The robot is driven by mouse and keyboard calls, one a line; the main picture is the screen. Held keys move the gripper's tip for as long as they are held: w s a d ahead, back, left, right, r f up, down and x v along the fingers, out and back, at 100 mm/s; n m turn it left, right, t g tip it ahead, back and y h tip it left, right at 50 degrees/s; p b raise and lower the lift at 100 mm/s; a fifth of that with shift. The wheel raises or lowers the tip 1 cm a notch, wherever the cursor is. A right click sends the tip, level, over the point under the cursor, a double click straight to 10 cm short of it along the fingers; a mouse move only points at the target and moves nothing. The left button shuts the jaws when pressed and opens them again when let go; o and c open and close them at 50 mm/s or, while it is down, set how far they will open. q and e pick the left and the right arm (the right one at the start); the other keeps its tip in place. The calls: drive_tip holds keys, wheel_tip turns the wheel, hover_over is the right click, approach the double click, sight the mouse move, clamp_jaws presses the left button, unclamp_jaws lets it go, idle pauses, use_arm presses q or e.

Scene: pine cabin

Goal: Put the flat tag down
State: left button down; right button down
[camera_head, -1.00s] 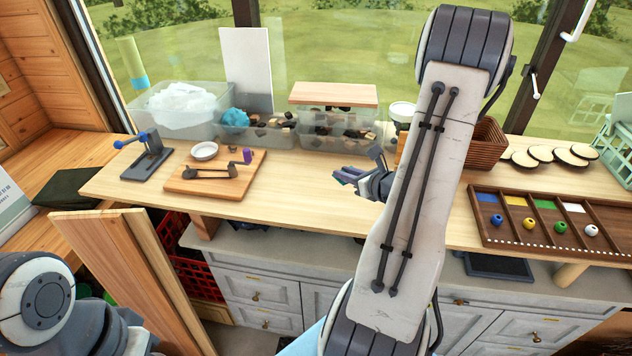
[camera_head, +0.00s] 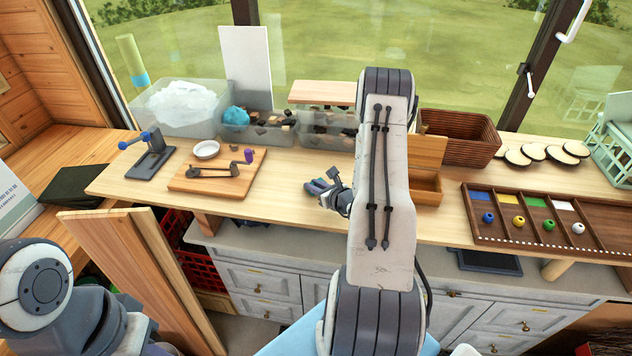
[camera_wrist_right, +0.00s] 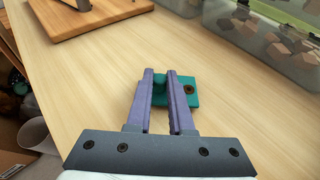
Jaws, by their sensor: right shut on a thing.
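The flat tag is a small teal piece with a hole near one end. In the right wrist view the flat tag (camera_wrist_right: 192,90) sits between and beyond the purple fingertips of my right gripper (camera_wrist_right: 160,82), which is shut on it. In the head view my right gripper (camera_head: 318,187) is over the bench near its front edge, right of the wooden board. The tag is too small to make out there. Whether the tag touches the bench top (camera_wrist_right: 95,95) I cannot tell. My left gripper is not visible; only part of my left arm shows at the lower left.
The wooden board (camera_head: 192,183) with a dark tool lies to the left. Clear bins (camera_head: 268,133) of scraps stand behind. A wooden box (camera_head: 427,188) and a compartment tray (camera_head: 487,235) are to the right. The bench around the gripper is bare.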

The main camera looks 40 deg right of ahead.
drive_tip(key=shift+f, duration=0.1)
drive_tip(key=shift+f+b, duration=0.25)
drive_tip(key=shift+b, duration=0.15)
drive_tip(key=c, duration=0.8)
unclamp_jaws()
drive_tip(key=shift+r, duration=0.1)
drive_tip(key=shift+r, duration=0.1)
drive_tip(key=shift+r+p, duration=0.25)
drive_tip(key=shift+p, duration=0.2)
drive_tip(key=b+v, duration=0.4)
drive_tip(key=v, duration=0.6)
drive_tip(key=shift+s, duration=0.4)
drive_tip(key=shift+s+a+r, duration=0.1)
drive_tip(key=shift+s+r, duration=0.15)
drive_tip(key=shift+s, duration=0.3)
